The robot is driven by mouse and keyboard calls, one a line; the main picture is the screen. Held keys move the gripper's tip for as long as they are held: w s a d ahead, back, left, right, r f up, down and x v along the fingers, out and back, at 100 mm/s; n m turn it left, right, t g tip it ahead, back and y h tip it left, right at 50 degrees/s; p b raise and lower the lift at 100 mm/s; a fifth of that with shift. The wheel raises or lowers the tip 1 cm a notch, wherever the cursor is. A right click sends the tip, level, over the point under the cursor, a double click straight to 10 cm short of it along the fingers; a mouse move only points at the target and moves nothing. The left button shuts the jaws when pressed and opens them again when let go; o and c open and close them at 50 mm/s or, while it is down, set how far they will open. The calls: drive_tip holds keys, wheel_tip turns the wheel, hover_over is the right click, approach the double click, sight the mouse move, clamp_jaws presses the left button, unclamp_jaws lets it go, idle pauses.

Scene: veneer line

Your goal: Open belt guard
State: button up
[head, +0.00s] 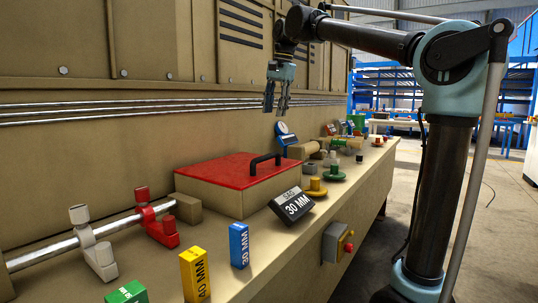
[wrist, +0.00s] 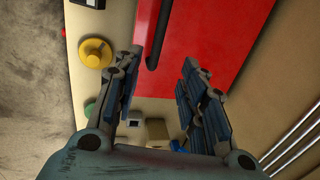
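The belt guard is a beige box (head: 222,198) with a flat red lid (head: 215,168) on the bench. The lid lies down flat, closed on the box. A black bar handle (head: 262,160) stands on the lid, near its right side. My gripper (head: 276,106) hangs above and beyond the handle, pointing down, apart from it. In the wrist view my gripper (wrist: 162,60) has its fingers spread with nothing between them. There the red lid (wrist: 205,35) lies below and ahead, and part of the black handle (wrist: 158,38) shows just ahead of the fingertips.
Yellow (head: 194,275) and blue (head: 239,245) blocks stand in front. A red clamp (head: 157,220) sits on a rod at left. Yellow (head: 314,187) and green knobs line the bench edge. Air above the lid is clear.

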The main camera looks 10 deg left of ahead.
sight(268, 155)
drive_tip(key=a+f, duration=0.1)
drive_tip(key=f, duration=0.4)
drive_tip(key=w+a+f, duration=0.1)
drive_tip(key=f, duration=0.5)
drive_tip(key=a+f, duration=0.1)
drive_tip(key=f, duration=0.4)
drive_tip(key=shift+w+f, duration=0.15)
drive_tip(key=shift+f, duration=0.1)
drive_tip(key=shift+d, duration=0.1)
clamp_jaws()
